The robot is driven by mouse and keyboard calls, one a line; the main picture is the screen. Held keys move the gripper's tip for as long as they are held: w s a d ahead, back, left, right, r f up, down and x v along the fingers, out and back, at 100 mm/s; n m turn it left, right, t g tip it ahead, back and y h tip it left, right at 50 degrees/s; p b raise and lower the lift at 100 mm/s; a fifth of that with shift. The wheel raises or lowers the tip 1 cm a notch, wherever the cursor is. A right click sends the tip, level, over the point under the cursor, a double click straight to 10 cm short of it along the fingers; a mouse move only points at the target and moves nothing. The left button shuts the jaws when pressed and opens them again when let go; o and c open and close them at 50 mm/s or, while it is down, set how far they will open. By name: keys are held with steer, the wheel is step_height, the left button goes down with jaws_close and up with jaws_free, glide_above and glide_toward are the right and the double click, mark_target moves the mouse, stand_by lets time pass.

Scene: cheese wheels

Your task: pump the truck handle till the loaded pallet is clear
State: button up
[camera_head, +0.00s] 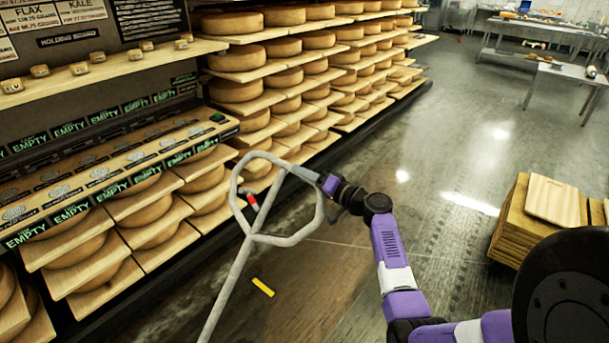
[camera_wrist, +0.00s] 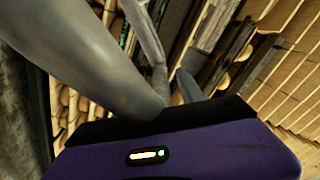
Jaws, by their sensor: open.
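The truck handle (camera_head: 239,262) is a grey metal bar topped by a loop, with a small red lever inside the loop. It stands up at a tilt in the middle of the head view. My gripper (camera_head: 318,178) is at the upper right part of the loop. In the wrist view, the handle's thick grey tube (camera_wrist: 95,65) passes close over the purple gripper body, and one fingertip (camera_wrist: 187,86) shows beside it. The jaws are open, with the tube at or between them; contact cannot be told. The pallet and the truck's forks are out of view.
Shelves of cheese wheels (camera_head: 237,91) on boards run along the left. A stack of wooden boards (camera_head: 552,200) stands at the right. A yellow strip (camera_head: 263,287) lies on the floor near the handle. Metal tables (camera_head: 568,75) stand at the back right. The middle floor is clear.

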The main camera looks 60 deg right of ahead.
jaws_close()
stand_by(1.3)
